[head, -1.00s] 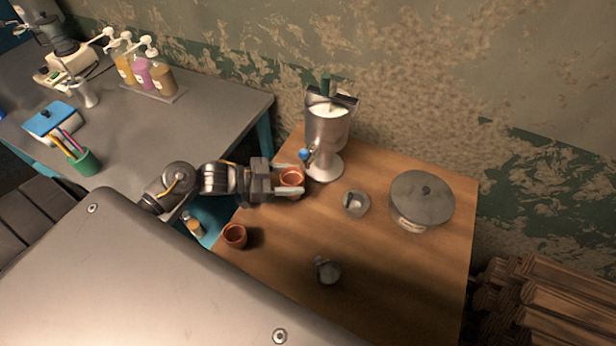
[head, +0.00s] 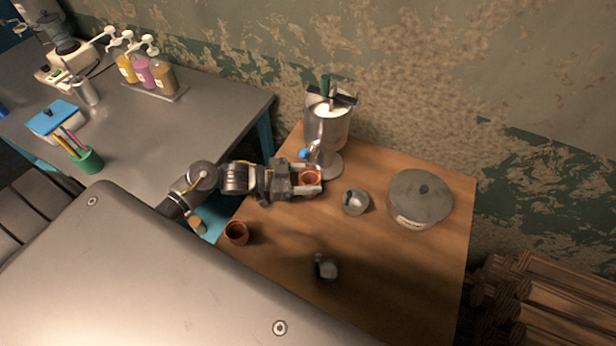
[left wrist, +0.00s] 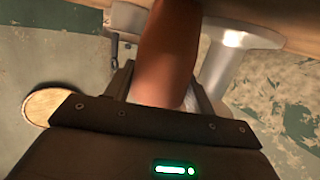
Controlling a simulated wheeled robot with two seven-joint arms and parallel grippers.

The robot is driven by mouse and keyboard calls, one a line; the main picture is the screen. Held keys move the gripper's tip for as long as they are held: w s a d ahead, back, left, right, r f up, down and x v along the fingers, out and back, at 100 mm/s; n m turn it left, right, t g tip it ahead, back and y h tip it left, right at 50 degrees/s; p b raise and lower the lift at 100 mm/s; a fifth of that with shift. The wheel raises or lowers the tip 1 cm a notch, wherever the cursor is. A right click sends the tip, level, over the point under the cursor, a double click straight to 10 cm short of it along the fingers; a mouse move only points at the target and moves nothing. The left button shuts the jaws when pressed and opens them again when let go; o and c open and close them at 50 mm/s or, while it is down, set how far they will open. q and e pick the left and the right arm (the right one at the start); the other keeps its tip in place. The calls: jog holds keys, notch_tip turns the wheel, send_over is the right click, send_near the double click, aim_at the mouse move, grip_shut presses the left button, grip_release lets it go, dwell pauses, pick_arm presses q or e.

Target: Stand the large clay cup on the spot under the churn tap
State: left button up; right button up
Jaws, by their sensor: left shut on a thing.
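The large clay cup (head: 311,178) is orange-brown and sits between the fingers of my left gripper (head: 308,183), which is shut on it. It is beside the base of the metal churn (head: 327,128), close to the tap with the blue handle (head: 304,154). In the left wrist view the cup (left wrist: 168,50) fills the space between the fingers, with the churn's foot (left wrist: 232,45) next to it. I cannot tell whether the cup touches the table. A smaller clay cup (head: 237,233) stands at the table's left edge. My right gripper is not in view.
The wooden table (head: 400,270) also holds a small metal cup (head: 355,201), a lidded grey pot (head: 420,199) and a small metal item (head: 326,267). The table's front right is clear. Firewood (head: 540,305) lies beyond its right edge.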

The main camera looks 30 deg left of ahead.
pick_arm(q)
jog(key=o, duration=1)
jog(key=shift+f, duration=0.1)
jog(key=shift+r, duration=0.25)
jog(key=shift+s+a, duration=0.2)
jog(key=shift+a, duration=0.05)
jog(key=b+v, duration=0.2)
jog(key=v, duration=0.9)
jog(key=shift+a, duration=0.15)
jog(key=shift+s, duration=0.1)
